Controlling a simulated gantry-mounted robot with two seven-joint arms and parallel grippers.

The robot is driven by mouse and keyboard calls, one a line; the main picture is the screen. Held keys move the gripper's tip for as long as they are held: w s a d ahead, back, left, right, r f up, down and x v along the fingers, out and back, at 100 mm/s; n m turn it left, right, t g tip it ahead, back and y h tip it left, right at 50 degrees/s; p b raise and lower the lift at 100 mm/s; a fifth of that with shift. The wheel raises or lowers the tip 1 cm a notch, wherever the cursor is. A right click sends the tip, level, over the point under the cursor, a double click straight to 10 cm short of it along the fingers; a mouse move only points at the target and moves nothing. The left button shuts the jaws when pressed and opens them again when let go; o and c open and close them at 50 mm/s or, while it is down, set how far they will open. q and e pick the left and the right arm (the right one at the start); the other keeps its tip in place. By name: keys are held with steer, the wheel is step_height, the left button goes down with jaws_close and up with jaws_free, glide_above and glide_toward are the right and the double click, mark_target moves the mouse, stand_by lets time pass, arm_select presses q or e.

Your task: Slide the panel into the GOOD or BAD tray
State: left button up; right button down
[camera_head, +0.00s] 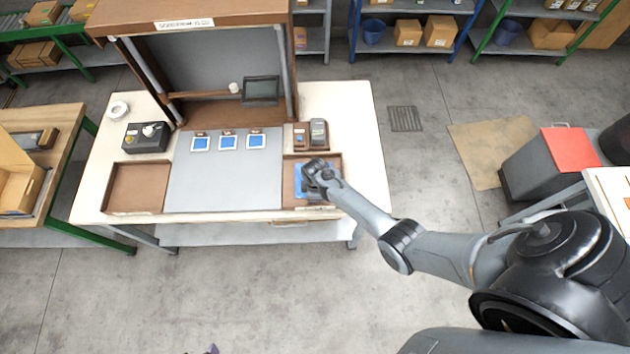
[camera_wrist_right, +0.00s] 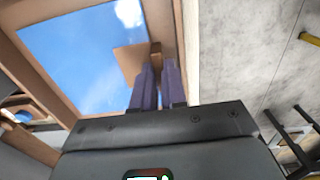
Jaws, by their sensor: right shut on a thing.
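The panel (camera_wrist_right: 80,60), glossy blue with cloud-like reflections, lies inside the right tray (camera_head: 335,165), which has brown rims. It also shows in the head view (camera_head: 299,184), partly hidden by my right gripper (camera_head: 318,172). In the right wrist view the purple fingers of my right gripper (camera_wrist_right: 158,75) are shut on a small brown piece (camera_wrist_right: 155,52); a tan flat part beside it lies over the panel. I cannot tell whether this piece is joined to the panel. The left tray (camera_head: 137,187) is empty. A purple tip, possibly my left gripper (camera_head: 213,349), shows at the bottom edge.
A grey mat (camera_head: 222,185) lies between the trays, with three blue-and-white cards (camera_head: 228,142) along its back. A black control box (camera_head: 146,138) stands at the back left and small devices (camera_head: 311,134) at the back right. A brown frame (camera_head: 198,14) rises behind.

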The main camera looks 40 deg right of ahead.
steer(key=c, duration=1.1)
jaws_free()
step_height(320, 180, up, 11)
steer(key=shift+p, duration=0.3)
steer(key=shift+f, duration=0.1)
